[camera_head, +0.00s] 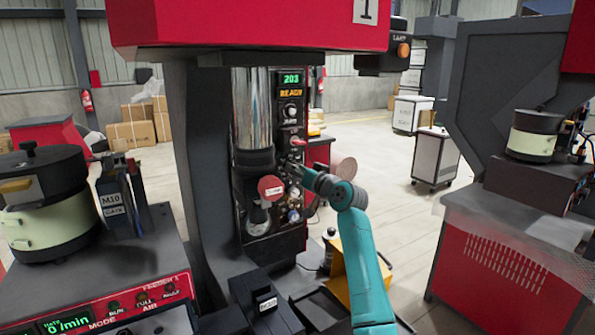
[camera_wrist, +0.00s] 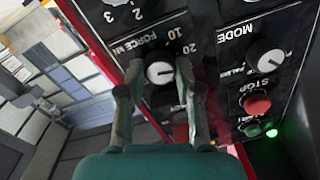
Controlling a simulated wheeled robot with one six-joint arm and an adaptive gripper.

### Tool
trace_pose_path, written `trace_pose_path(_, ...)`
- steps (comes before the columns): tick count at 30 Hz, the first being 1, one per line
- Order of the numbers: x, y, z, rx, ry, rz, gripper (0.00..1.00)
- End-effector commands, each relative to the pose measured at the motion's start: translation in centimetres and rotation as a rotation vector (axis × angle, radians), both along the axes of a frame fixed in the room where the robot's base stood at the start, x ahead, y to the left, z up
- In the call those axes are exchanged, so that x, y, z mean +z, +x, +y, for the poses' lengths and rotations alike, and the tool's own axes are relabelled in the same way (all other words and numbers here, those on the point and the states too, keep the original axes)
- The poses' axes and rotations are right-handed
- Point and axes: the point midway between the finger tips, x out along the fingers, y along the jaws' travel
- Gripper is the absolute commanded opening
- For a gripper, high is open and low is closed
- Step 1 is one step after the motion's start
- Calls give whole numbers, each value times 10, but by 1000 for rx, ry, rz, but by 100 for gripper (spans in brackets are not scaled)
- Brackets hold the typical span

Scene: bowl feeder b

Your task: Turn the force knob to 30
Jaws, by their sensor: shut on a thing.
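The force knob (camera_wrist: 160,72) is a small round knob with a pale rim on the dark panel, below the words FORCE kN. The numbers 10 and 20 show on the scale around it; 30 is not readable, and I cannot tell exactly where its pointer stands. My gripper (camera_wrist: 160,75) has one finger on each side of the knob and is shut on it. In the head view my gripper (camera_head: 289,164) reaches the press's control panel (camera_head: 292,124) from the right and hides the force knob.
The mode knob (camera_wrist: 267,56), red stop button (camera_wrist: 257,104) and a lit green button (camera_wrist: 271,132) are close to the right in the wrist view. The head view shows a display (camera_head: 291,79) reading 203 and READY. A metal cylinder (camera_head: 252,105) stands left of the panel.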

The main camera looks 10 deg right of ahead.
Motion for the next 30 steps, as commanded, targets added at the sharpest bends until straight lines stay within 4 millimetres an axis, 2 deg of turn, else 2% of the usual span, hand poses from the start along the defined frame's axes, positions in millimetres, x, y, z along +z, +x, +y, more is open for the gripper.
trace_pose_path(15,0,0,0,0,395,127,0)
trace_pose_path(30,-1,0,-1,-1,559,181,0)
